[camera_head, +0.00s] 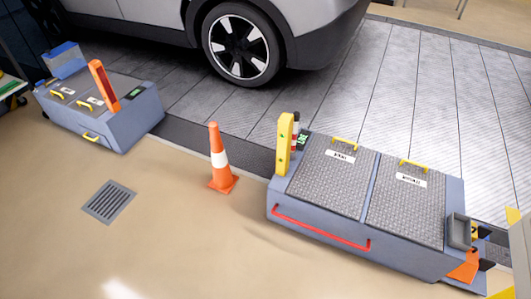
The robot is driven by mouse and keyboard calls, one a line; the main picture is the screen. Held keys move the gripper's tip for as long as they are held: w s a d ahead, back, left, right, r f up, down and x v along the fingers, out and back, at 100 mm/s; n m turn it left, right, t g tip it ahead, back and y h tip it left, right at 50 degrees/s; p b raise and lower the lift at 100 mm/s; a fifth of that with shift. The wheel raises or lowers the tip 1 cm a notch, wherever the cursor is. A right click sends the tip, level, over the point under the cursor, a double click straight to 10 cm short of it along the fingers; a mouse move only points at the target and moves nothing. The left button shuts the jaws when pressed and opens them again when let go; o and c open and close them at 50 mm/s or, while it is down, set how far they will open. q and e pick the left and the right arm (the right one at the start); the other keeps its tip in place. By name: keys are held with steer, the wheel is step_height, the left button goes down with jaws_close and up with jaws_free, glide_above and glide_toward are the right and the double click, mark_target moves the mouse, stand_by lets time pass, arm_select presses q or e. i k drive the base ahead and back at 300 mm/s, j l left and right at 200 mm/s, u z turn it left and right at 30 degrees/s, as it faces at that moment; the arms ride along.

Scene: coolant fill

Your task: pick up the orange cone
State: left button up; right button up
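The orange cone (219,160) stands upright on the beige floor, a little left of the picture's middle. It has a white band around it and an orange base. Nothing covers it. It stands apart from the grey-blue unit on its right. Neither of my grippers shows in the head view, so I cannot see what they hold.
A low grey-blue unit (340,231) with a red bar and a yellow post (284,144) stands right of the cone. A similar unit (120,128) stands at the upper left. A silver car (318,22) is behind. A floor drain (109,202) lies left; the front floor is clear.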

mark_target(223, 181)
steer(key=i+l+z, duration=0.2)
steer(key=i+z, duration=0.2)
steer(key=i, duration=0.15)
steer(key=i+z, duration=0.4)
steer(key=i, duration=0.1)
